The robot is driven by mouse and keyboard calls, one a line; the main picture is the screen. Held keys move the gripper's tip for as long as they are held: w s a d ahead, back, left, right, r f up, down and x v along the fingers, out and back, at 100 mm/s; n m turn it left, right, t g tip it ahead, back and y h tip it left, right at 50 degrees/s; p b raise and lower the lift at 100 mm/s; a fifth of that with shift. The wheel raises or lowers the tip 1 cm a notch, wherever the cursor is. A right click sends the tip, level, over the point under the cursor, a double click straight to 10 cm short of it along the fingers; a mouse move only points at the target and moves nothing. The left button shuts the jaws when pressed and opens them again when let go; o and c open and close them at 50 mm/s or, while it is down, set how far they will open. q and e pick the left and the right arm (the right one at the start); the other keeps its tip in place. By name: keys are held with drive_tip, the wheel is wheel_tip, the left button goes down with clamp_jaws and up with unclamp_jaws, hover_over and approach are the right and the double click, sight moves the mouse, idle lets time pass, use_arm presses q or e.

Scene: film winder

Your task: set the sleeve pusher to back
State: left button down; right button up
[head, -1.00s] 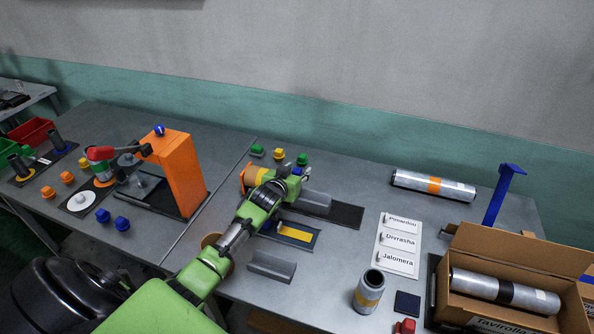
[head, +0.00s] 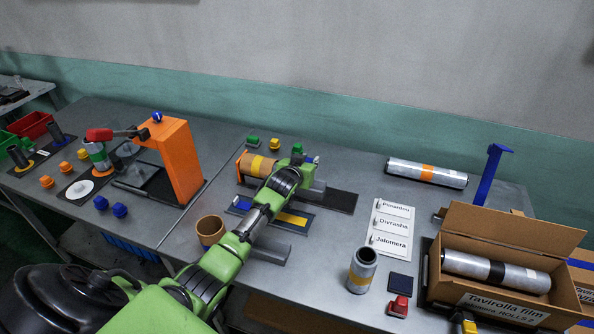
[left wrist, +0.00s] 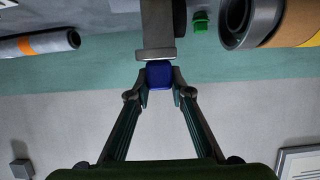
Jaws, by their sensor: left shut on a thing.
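My left gripper (head: 302,166) reaches over the middle of the bench from the front left. In the left wrist view its fingers (left wrist: 160,84) are shut on a blue block-shaped knob (left wrist: 159,75). The knob sits against a grey bar (left wrist: 157,30), seemingly part of the sleeve pusher; a little blue also shows by the fingertips in the head view. The arm hides much of the pusher. A brown roll with a yellow band (head: 257,165) lies left of the gripper, and its end shows in the left wrist view (left wrist: 252,22). My right gripper is out of view.
A dark base plate (head: 341,201) lies under the gripper. An orange press (head: 182,158) stands left, a brown cup (head: 210,230) in front. Labelled cards (head: 391,228), an upright grey roll (head: 362,270) and an open carton (head: 505,305) are at the right.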

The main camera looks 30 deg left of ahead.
use_arm(q)
drive_tip(key=w+d+b, duration=0.2)
drive_tip(key=d, duration=0.9)
drive_tip(key=shift+w+d, duration=0.2)
drive_tip(key=shift+w, duration=0.15)
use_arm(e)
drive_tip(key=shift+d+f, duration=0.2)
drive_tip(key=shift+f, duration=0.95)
use_arm(q)
drive_tip(key=c, duration=1.8)
unclamp_jaws()
drive_tip(key=shift+d, duration=0.2)
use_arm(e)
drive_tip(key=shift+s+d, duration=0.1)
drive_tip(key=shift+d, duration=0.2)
